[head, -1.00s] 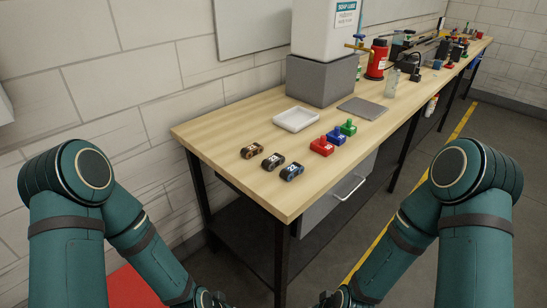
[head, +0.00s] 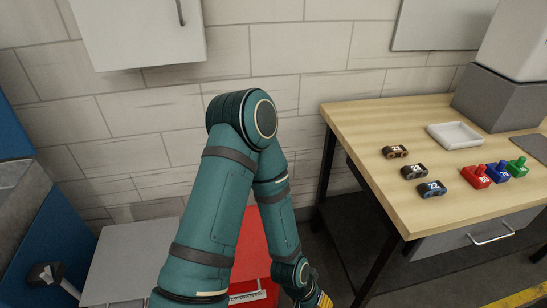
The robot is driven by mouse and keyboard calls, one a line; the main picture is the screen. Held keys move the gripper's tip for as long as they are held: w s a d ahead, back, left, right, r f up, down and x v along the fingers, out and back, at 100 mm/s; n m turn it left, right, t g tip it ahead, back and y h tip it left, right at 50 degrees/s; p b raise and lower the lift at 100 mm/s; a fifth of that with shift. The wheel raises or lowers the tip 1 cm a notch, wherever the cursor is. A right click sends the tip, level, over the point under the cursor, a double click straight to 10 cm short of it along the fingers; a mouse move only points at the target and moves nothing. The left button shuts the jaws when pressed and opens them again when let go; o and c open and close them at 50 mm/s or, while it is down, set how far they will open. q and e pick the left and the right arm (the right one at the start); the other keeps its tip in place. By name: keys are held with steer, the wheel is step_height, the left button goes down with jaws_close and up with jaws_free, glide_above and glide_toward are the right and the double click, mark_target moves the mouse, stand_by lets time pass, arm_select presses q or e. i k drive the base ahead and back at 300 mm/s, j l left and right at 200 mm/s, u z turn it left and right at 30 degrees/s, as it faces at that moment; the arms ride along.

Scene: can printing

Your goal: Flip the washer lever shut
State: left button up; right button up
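I cannot make out a washer or its lever for certain in the head view. A dark handle-like piece with a pale stem (head: 45,275) shows at the lower left, in front of a blue panel; I cannot tell whether it is the lever. My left arm stands in the middle of the view, its forearm pointing down. Only a bit of my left gripper (head: 320,300) shows at the bottom edge, with yellow on it. Its fingertips are cut off, so its opening is hidden. My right gripper is out of view.
A wooden workbench (head: 360,125) on the right holds small numbered blocks, a white tray (head: 455,135) and a grey box (head: 492,103). A red unit (head: 255,245) is behind my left arm, a grey box-like surface (head: 125,260) left of it. A white cabinet (head: 140,30) hangs above.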

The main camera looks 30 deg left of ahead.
mark_target(47, 276)
steer(key=u, duration=2.35)
steer(key=i+j, duration=0.1)
steer(key=j, duration=0.25)
steer(key=i+j+u, duration=0.1)
steer(key=j, duration=0.2)
steer(key=i+j, duration=0.1)
steer(key=j, duration=0.25)
